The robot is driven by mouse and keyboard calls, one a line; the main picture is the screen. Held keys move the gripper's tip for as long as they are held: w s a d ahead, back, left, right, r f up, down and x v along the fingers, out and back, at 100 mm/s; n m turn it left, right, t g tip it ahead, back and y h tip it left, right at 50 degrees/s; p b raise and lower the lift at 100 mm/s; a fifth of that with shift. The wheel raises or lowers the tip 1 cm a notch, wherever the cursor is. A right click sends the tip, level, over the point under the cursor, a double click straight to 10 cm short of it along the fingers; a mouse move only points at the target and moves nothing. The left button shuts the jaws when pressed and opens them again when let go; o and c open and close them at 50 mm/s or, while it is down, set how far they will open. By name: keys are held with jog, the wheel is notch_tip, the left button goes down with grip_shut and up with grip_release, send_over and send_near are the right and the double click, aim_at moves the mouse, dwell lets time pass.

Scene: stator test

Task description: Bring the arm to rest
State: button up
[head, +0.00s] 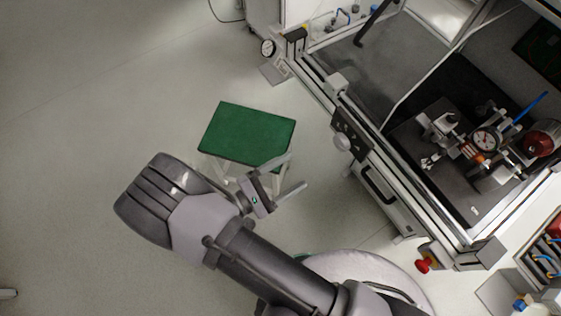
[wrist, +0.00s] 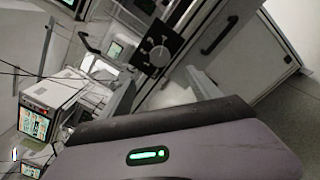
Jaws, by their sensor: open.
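My gripper (head: 298,172) is open and empty in the head view, its two fingers apart and pointing toward the upper right. It is near the right corner of a green-topped stool or small table (head: 246,133) and overlaps its edge in the picture; I cannot tell the height between them. In the wrist view the gripper body with a green light fills the bottom, and the two fingers (wrist: 163,93) stand apart with nothing between them.
A test machine (head: 386,191) with an open enclosure stands at the right, holding a dial gauge (head: 486,140) and fixtures. A red knob (head: 423,265) sits at its front corner. Instrument boxes (wrist: 45,112) show in the wrist view.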

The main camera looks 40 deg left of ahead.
jog(key=v, duration=0.3)
jog(key=w+d+r+m+g+h, duration=0.2)
jog(key=w+d+r+m+g, duration=0.2)
jog(key=d+r+m+g, duration=0.25)
jog(key=w+d+r+m+g+h, duration=0.1)
jog(key=w+d+r+m+g, duration=0.3)
jog(key=d+r+m+g, duration=0.3)
jog(key=s+d+r+m+t+y, duration=0.1)
jog(key=d+r+m+y, duration=0.5)
jog(key=r+m, duration=0.1)
jog(key=s+d+r+m+t+y, duration=0.1)
jog(key=s+d+r+m+y, duration=0.1)
jog(key=d+r+m+y, duration=0.3)
notch_tip(320, 180, up, 4)
jog(key=shift+s+d+r+m+t+y, duration=0.15)
jog(key=shift+s+d+m+t+y, duration=0.2)
jog(key=shift+d+m, duration=0.65)
jog(key=shift+w+a, duration=0.1)
dwell(1.2)
